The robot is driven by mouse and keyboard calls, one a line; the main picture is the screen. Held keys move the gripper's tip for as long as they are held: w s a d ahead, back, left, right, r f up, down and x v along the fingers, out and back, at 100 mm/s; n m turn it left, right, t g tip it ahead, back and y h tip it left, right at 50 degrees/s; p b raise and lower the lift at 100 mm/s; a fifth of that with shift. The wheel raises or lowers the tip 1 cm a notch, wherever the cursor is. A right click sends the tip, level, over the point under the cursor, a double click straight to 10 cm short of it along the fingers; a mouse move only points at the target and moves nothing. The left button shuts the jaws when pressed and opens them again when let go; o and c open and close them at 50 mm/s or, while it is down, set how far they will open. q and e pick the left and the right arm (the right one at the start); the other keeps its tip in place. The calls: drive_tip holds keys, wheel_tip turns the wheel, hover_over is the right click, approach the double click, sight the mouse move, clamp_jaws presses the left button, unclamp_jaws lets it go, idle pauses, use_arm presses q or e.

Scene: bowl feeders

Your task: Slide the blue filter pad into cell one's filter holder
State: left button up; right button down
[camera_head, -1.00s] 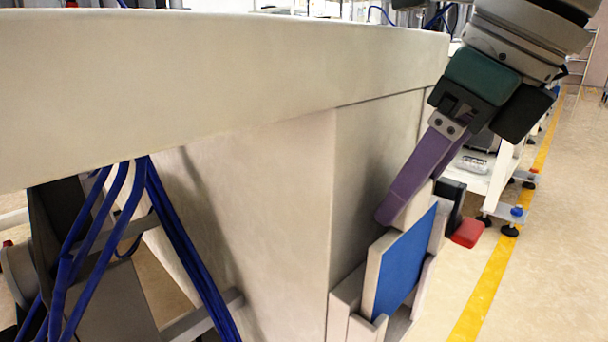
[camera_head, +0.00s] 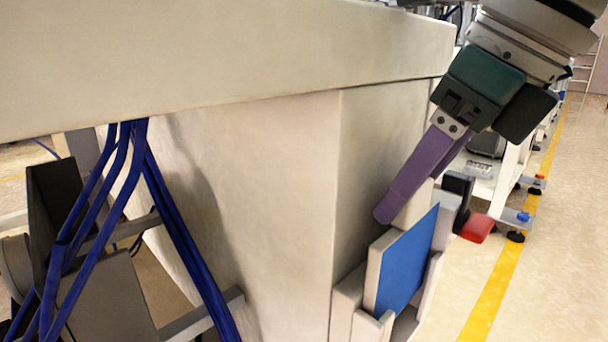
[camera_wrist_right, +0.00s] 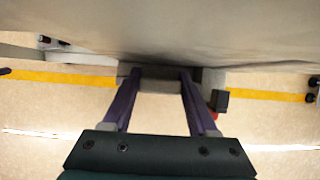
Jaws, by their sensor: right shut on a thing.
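The blue filter pad (camera_head: 408,268) is a flat blue face on a light grey body, standing upright and slightly tilted in the head view. It sits in the grey filter holder (camera_head: 345,305) on the side of the white cabinet; the holder's low lips overlap its lower edge. How deep it sits cannot be told. My right gripper (camera_head: 390,212) has purple fingers and reaches down to the pad's upper end, shut on it. In the right wrist view the two fingers (camera_wrist_right: 157,74) stand apart with a grey block between their tips. The blue face is hidden there. My left gripper is not in view.
The white cabinet (camera_head: 265,200) with its overhanging top (camera_head: 200,60) stands close on the left of the gripper. A black and red part (camera_head: 476,227) juts out right of the holder. Blue cables (camera_head: 110,200) hang at left. Floor with a yellow line (camera_head: 500,275) is open at right.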

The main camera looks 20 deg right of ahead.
sight(412, 245)
drive_tip(key=shift+s+d+f+g, duration=0.15)
drive_tip(key=shift+s+f, duration=0.05)
drive_tip(key=shift+f, duration=0.3)
drive_tip(key=shift+s+d+f+g, duration=0.1)
drive_tip(key=shift+s+f+g, duration=0.1)
drive_tip(key=shift+f, duration=0.3)
drive_tip(key=shift+w+f+b, duration=0.1)
drive_tip(key=shift+f+b, duration=0.85)
drive_tip(key=shift+b, duration=0.2)
drive_tip(key=shift+s+d+f+b, duration=0.1)
drive_tip(key=shift+s+f+b, duration=0.25)
drive_tip(key=shift+f, duration=0.05)
drive_tip(key=shift+w, duration=0.1)
drive_tip(key=shift+f, duration=0.2)
drive_tip(key=shift+f+b, duration=0.3)
drive_tip(key=shift+b, duration=0.3)
drive_tip(key=shift+c, duration=0.5)
unclamp_jaws()
drive_tip(key=shift+r, duration=0.1)
